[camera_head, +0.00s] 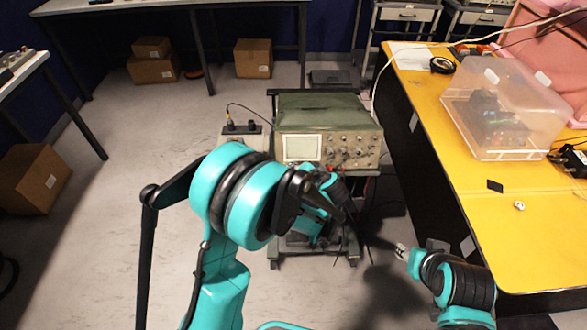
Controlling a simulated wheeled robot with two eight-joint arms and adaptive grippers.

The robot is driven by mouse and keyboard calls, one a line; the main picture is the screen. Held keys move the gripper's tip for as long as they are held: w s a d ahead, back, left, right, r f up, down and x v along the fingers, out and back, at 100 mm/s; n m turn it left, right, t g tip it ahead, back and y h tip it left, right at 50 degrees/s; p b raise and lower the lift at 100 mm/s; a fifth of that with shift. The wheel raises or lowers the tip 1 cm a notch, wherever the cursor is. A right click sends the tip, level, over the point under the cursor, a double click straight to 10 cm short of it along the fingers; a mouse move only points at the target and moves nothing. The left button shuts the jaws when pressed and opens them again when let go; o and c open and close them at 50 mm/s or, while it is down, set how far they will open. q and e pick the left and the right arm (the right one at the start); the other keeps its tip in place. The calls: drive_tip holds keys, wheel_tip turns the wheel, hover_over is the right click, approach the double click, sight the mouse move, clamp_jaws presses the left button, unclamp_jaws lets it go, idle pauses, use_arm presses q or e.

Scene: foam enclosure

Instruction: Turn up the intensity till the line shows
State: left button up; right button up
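A green-topped oscilloscope (330,112) stands on a cart in the middle of the head view. Its front panel has a small pale screen (301,148) at the left, on which I can make out no line. Several knobs (350,150) sit to the right of the screen; their markings are too small to read. My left gripper (335,185) is just below the front panel, partly hidden by its own arm; I cannot tell whether it touches a knob. My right gripper (401,251) is lower right, apart from the oscilloscope, and small in view.
A yellow table (455,205) runs along the right, bearing a clear plastic box (507,105) and black tape (442,65). Cardboard boxes (253,58) lie at the back. The floor at left is largely clear.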

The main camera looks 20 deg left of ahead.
use_arm(q)
drive_tip(key=v, duration=1)
drive_tip(key=shift+s, duration=0.2)
drive_tip(key=shift+d+r, duration=0.1)
drive_tip(key=s+a+r+n+h, duration=0.2)
drive_tip(key=s+a+h, duration=0.1)
drive_tip(key=s, duration=0.6)
drive_tip(key=s+a+r+n+g+h, duration=0.1)
drive_tip(key=s+a+h, duration=0.3)
drive_tip(key=s, duration=0.5)
drive_tip(key=shift+s+r+n, duration=0.3)
drive_tip(key=shift+r+n, duration=0.3)
